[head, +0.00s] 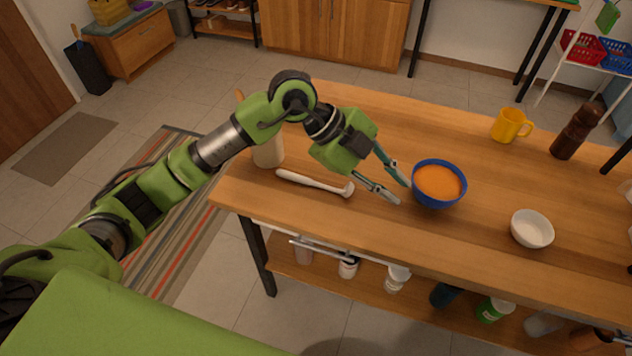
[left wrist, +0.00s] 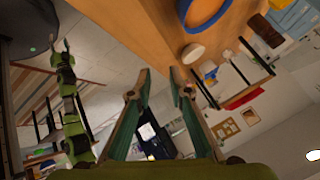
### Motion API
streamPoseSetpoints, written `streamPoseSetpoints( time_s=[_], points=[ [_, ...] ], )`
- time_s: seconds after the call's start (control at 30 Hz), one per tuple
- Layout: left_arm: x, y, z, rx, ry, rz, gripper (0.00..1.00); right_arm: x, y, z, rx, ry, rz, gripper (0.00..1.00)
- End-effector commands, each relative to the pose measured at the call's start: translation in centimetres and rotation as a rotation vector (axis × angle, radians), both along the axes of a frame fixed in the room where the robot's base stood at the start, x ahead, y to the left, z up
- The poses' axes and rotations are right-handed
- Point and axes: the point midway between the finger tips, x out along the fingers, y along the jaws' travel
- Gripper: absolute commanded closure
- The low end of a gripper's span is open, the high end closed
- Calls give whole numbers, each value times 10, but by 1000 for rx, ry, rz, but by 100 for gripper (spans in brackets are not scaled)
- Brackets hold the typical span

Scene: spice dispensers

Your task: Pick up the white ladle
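The white ladle (head: 312,182) lies on the wooden table near its front left, with its small round end to the right. My left gripper (head: 401,193) is open and empty. It is to the right of the ladle, apart from it, with its fingers pointing at the blue bowl (head: 438,200) of orange contents. In the left wrist view the two fingers (left wrist: 162,78) stand apart with nothing between them, and the ladle does not show.
A beige container (head: 267,150) stands behind the ladle's left end. A white bowl (head: 532,229), a yellow mug (head: 508,125) and a dark pepper mill (head: 577,132) stand further right. Several bottles sit on the lower shelf. The table behind the ladle and my gripper is clear.

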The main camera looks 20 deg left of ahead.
Motion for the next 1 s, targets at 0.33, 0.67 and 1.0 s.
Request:
streamPoseSetpoints(
  time_s=[0.33,0.67,1.0],
  points=[
    [54,183,-12,638,116,469,82,0,0,0,0,0,-1,60],
    [62,197,-51,683,132,516,82,0,-1,6,-1,0,0,60],
    [72,196,-93,680,127,515,82,0,-2,11,-2,0,0,60]
  ],
)
